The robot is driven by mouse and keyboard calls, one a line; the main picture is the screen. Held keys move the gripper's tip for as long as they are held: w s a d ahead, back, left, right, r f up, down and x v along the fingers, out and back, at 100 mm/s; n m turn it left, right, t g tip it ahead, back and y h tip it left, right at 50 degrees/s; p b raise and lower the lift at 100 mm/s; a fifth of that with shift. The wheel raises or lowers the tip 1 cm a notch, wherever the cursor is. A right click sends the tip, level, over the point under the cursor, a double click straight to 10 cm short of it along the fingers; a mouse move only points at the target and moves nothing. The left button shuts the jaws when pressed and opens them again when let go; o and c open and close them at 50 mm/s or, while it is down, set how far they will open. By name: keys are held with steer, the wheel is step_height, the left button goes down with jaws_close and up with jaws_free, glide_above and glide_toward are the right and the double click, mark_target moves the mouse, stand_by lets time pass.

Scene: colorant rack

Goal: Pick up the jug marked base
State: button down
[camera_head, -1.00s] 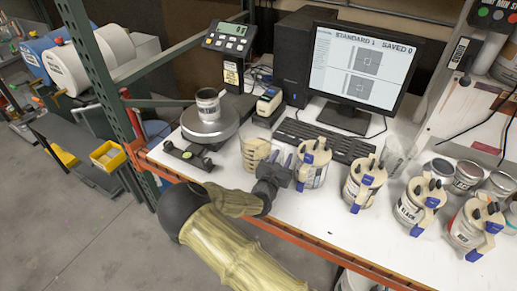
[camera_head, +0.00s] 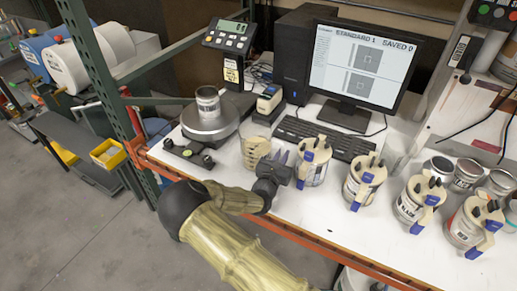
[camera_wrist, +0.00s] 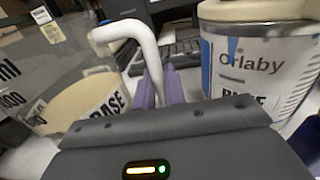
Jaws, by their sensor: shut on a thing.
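The jug marked BASE (camera_wrist: 80,110) is at the left in the wrist view, a clear vessel with pale contents and a white handle. It also shows in the head view (camera_head: 256,149), on the white bench left of the row of cans. My gripper (camera_wrist: 160,92) is shut on the jug's handle, whose white bar comes down between the purple fingers. In the head view my gripper (camera_head: 283,163) sits between the jug and the nearest can. I cannot tell whether the jug's bottom touches the bench.
A can labelled Orlaby (camera_wrist: 255,75) stands close on the right of my fingers. More lidded cans (camera_head: 362,182) line the bench to the right. A scale (camera_head: 210,122) carrying a small can (camera_head: 207,102) stands behind left. The keyboard (camera_head: 325,139) and monitor (camera_head: 362,65) are behind.

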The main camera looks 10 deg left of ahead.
mark_target(283, 142)
steer(key=shift+d, duration=0.15)
steer(key=shift+a, duration=0.3)
stand_by(0.4)
steer(key=shift+d+r, duration=0.1)
steer(key=shift+d, duration=0.1)
steer(key=shift+r, duration=0.15)
stand_by(0.4)
steer(key=shift+r+b, duration=0.7)
steer(key=shift+r, duration=4.1)
steer(key=shift+w+a, duration=0.1)
